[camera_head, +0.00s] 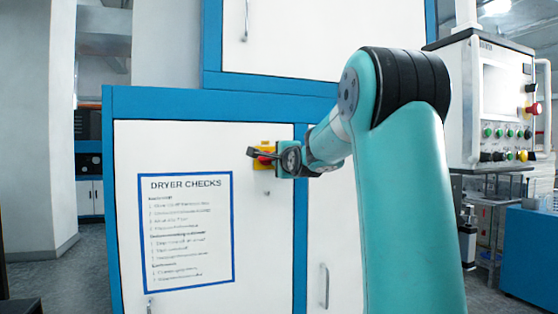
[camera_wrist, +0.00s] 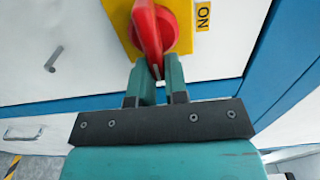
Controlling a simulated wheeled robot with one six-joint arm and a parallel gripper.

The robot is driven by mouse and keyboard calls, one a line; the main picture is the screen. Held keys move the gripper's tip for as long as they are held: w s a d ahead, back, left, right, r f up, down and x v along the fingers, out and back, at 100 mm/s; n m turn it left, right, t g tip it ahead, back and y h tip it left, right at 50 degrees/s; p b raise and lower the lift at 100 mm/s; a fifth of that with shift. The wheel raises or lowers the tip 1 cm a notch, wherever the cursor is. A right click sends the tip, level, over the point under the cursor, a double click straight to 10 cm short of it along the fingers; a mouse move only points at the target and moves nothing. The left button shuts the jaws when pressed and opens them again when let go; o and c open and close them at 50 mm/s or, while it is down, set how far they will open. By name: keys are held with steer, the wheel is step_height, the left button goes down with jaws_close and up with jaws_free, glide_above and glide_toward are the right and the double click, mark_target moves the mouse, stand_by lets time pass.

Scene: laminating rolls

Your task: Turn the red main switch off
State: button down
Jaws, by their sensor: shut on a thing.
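The red main switch (camera_wrist: 153,27) is a red rotary handle on a yellow plate (camera_wrist: 187,43), mounted on a white cabinet door. In the wrist view my gripper (camera_wrist: 157,75) is shut on the lower end of the red handle, with a teal finger on each side. The handle tilts slightly from upright there. An "ON" label (camera_wrist: 203,16) shows on the plate's right. In the head view the switch (camera_head: 263,161) is at the door's upper right, and my gripper (camera_head: 268,155) reaches it from the right, hiding part of it.
The white door (camera_head: 215,145) has a blue frame and a "DRYER CHECKS" sheet (camera_head: 187,230) below the switch. A control panel (camera_head: 495,105) with several buttons stands at the right. A small dark knob or handle (camera_wrist: 54,59) sticks out left of the switch in the wrist view.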

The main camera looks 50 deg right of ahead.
steer(key=shift+w+a, duration=0.1)
steer(key=c, duration=1.2)
jaws_free()
steer(key=shift+o, duration=0.3)
steer(key=p+v, duration=0.7)
steer(key=v, duration=1)
steer(key=shift+s+p, duration=0.2)
steer(key=shift+p, duration=0.1)
